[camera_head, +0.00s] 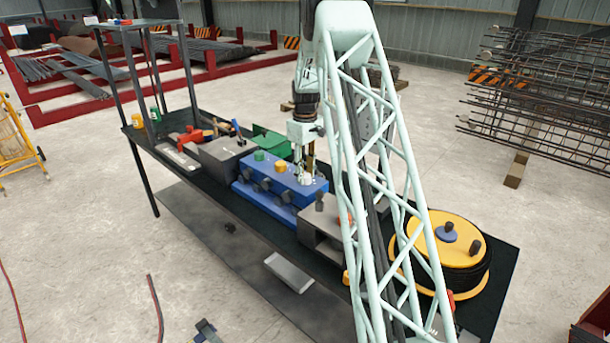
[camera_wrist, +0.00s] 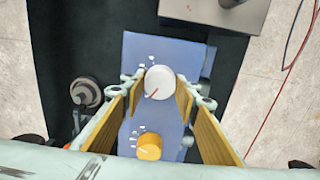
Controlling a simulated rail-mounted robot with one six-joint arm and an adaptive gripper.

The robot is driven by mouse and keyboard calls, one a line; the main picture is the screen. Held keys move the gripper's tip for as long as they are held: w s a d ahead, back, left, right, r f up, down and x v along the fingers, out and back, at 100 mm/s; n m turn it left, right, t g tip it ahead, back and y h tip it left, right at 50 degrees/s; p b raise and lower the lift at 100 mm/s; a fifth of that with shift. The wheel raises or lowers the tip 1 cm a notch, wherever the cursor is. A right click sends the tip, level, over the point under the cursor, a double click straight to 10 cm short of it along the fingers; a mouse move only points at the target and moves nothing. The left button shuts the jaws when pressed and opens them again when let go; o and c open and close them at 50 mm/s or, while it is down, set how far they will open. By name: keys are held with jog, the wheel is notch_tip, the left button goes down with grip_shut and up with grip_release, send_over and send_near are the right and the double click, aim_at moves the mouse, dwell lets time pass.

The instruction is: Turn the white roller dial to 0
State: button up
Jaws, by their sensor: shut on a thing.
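The white roller dial (camera_wrist: 159,80) sits on top of a blue box (camera_wrist: 172,47) in the wrist view. Its red pointer line runs toward the lower left of the picture. Small white marks lie above and to the left of it, too small to read. My gripper (camera_wrist: 160,88) is shut on the dial, with one wood-coloured finger on each side. In the head view my gripper (camera_head: 304,160) points straight down at the right end of the blue box (camera_head: 268,190), where the dial is mostly hidden by the fingers.
An orange-yellow dial (camera_wrist: 149,146) sits beside the white one. A grey machine (camera_head: 322,220) stands close on the right, and a yellow reel (camera_head: 440,236) farther right. Dark knobs line the box's front.

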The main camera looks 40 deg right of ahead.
aim_at(305, 175)
jog(key=o, duration=0.8)
jog(key=shift+o, duration=0.2)
jog(key=shift+r, duration=0.15)
notch_tip(305, 175, up, 12)
dwell(0.4)
dwell(0.7)
